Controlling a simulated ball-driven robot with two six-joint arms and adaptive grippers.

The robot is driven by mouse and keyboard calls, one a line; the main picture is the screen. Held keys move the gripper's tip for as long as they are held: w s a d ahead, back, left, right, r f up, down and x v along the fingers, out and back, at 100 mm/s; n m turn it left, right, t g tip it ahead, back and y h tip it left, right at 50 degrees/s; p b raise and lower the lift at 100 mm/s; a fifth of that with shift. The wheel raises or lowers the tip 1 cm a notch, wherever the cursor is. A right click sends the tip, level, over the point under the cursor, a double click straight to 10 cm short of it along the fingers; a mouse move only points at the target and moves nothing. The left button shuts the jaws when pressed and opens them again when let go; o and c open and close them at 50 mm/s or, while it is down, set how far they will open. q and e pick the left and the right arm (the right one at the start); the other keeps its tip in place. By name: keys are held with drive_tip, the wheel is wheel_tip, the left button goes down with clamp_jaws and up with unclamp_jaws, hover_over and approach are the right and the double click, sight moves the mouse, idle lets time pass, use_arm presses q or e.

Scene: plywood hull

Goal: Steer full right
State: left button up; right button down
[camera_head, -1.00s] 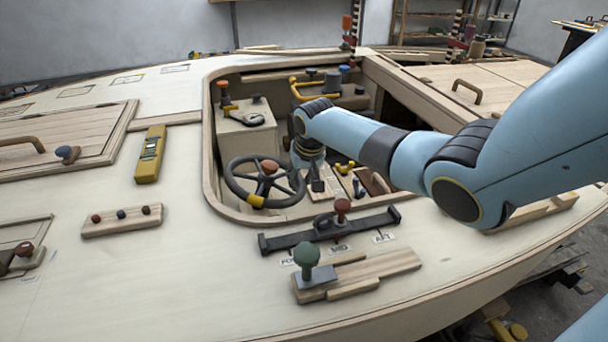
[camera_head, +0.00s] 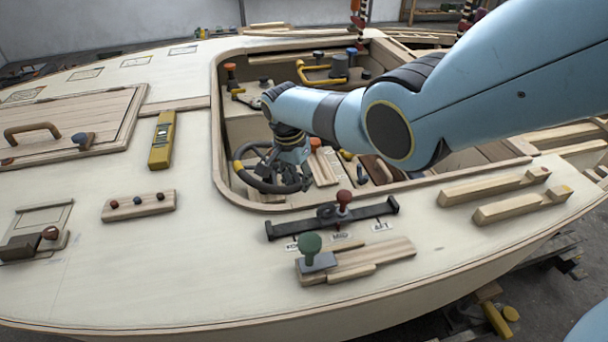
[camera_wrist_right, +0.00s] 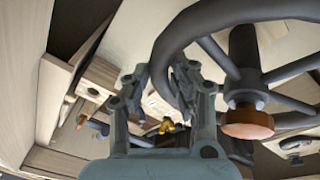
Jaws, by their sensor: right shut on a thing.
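The dark steering wheel (camera_head: 268,186) sits in the cockpit opening, partly hidden by my right arm. A yellow band (camera_head: 238,166) marks its rim, now on the left side. My right gripper (camera_head: 291,174) reaches down at the wheel's right side and is shut on its rim. In the right wrist view, the wheel's rim (camera_wrist_right: 168,48) passes between the fingers of my right gripper (camera_wrist_right: 162,82). The orange-brown hub cap (camera_wrist_right: 247,123) is to the right of the fingers. My left gripper is not in view.
A slide rail with a red knob (camera_head: 344,198) and a green-knobbed lever (camera_head: 311,247) stand on the deck in front of the cockpit. A yellow level (camera_head: 162,140) lies to the left. The cockpit rim (camera_head: 218,150) surrounds the wheel closely.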

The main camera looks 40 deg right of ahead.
sight(249, 175)
drive_tip(key=shift+a+m+g+y+b, duration=0.3)
drive_tip(key=shift+a+m+g, duration=0.1)
drive_tip(key=shift+a+m, duration=0.5)
drive_tip(key=shift+a+r+m+g+b, duration=0.25)
drive_tip(key=shift+a+m+g+b, duration=0.25)
drive_tip(key=shift+a+m, duration=0.3)
drive_tip(key=shift+w+a+r+m+y+b, duration=0.2)
drive_tip(key=shift+a+m+y+b, duration=0.2)
drive_tip(key=shift+m+b, duration=0.2)
drive_tip(key=shift+w+a+r+m+y+b, duration=0.1)
drive_tip(key=shift+w+a+m+y+b, duration=0.15)
drive_tip(key=shift+a+m+b, duration=0.3)
drive_tip(key=w+a+m+y+b, duration=0.1)
drive_tip(key=m+b, duration=0.1)
drive_tip(key=w+a+r+m+g+y+b, duration=0.1)
drive_tip(key=m+b, duration=0.1)
drive_tip(key=w+a+m+y+b, duration=0.1)
drive_tip(key=m+b, duration=0.2)
drive_tip(key=shift+w+r, duration=0.2)
drive_tip(key=shift+r, duration=0.05)
drive_tip(key=shift+w+a+r+m+y+b, duration=0.1)
drive_tip(key=shift+w+a+m+y+b, duration=0.1)
drive_tip(key=shift+w+m+b, duration=0.25)
drive_tip(key=shift+w+a+r+m+y+b, duration=0.1)
drive_tip(key=shift+w+a+m+b, duration=0.1)
drive_tip(key=shift+m+b, duration=0.3)
drive_tip(key=shift+w+r+m+y+b, duration=0.25)
drive_tip(key=shift+w+m+b, duration=0.1)
drive_tip(key=shift+b, duration=0.2)
drive_tip(key=shift+w+r, duration=0.1)
